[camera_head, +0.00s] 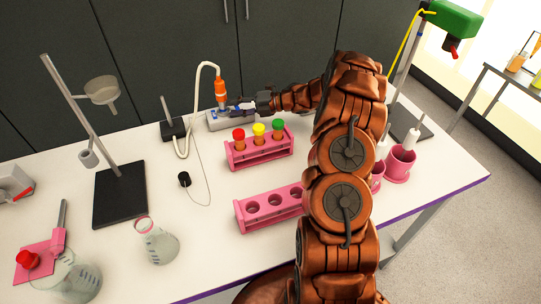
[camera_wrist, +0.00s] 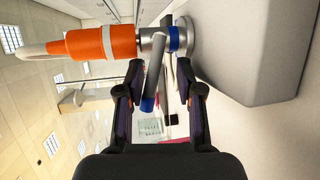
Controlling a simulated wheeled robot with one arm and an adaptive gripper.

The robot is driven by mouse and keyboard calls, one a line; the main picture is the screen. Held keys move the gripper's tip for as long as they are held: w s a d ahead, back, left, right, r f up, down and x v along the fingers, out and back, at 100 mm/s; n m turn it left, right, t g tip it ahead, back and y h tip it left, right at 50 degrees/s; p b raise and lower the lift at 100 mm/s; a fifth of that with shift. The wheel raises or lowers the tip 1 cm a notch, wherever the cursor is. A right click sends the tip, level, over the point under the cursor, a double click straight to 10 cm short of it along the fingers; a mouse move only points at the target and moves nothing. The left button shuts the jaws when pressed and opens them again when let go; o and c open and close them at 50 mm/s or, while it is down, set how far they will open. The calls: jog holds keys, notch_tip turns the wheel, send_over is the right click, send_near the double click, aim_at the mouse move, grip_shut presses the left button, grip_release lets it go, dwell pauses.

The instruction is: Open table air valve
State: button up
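The table air valve (camera_wrist: 155,40) is a silver fitting with a blue ring and an orange connector (camera_wrist: 102,42) on a white hose. In the head view the orange connector (camera_head: 220,88) stands on a grey block at the back of the table. A grey lever (camera_wrist: 154,75) hangs from the valve between my fingertips in the wrist view, with a blue part near its lower end. My gripper (camera_wrist: 160,95) is open, with a finger on each side of the lever and gaps visible.
The grey block (camera_head: 215,124) carries the valve. A pink rack (camera_head: 262,154) with capped tubes stands close in front of my gripper. Another pink rack (camera_head: 250,222), a flask (camera_head: 160,246) and a metal stand (camera_head: 120,208) are nearer or left. Dark cabinets (camera_head: 165,50) rise behind.

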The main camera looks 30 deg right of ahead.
jog(key=b+v, duration=0.1)
jog(key=v, duration=0.1)
jog(key=b+v, duration=0.1)
jog(key=v, duration=0.4)
jog(key=shift+s+d+f+b, duration=0.1)
jog(key=shift+f+b, duration=0.25)
jog(key=shift+b, duration=0.05)
jog(key=shift+s+d+r, duration=0.1)
jog(key=shift+d+r, duration=0.15)
jog(key=w+d+r+m+t+h+b, duration=0.1)
jog(key=w+r+m+t+h, duration=0.4)
jog(key=w+r+m+h, duration=0.8)
jog(key=s+a+f+m+g+h, duration=0.1)
jog(key=s+a+f+m+g, duration=0.2)
jog(key=s, duration=0.9)
jog(key=s+a+f+m+g+b, duration=0.1)
jog(key=s+a+m+g, duration=0.3)
jog(key=s, duration=0.9)
jog(key=s+a+f+m+g+h, duration=0.1)
jog(key=s+a+f+m+g, duration=0.3)
jog(key=s, duration=0.9)
jog(key=m, duration=0.3)
jog(key=shift+f+m+h+b, duration=0.3)
jog(key=shift+f+b, duration=0.05)
jog(key=shift+b, duration=0.05)
jog(key=shift+s, duration=0.15)
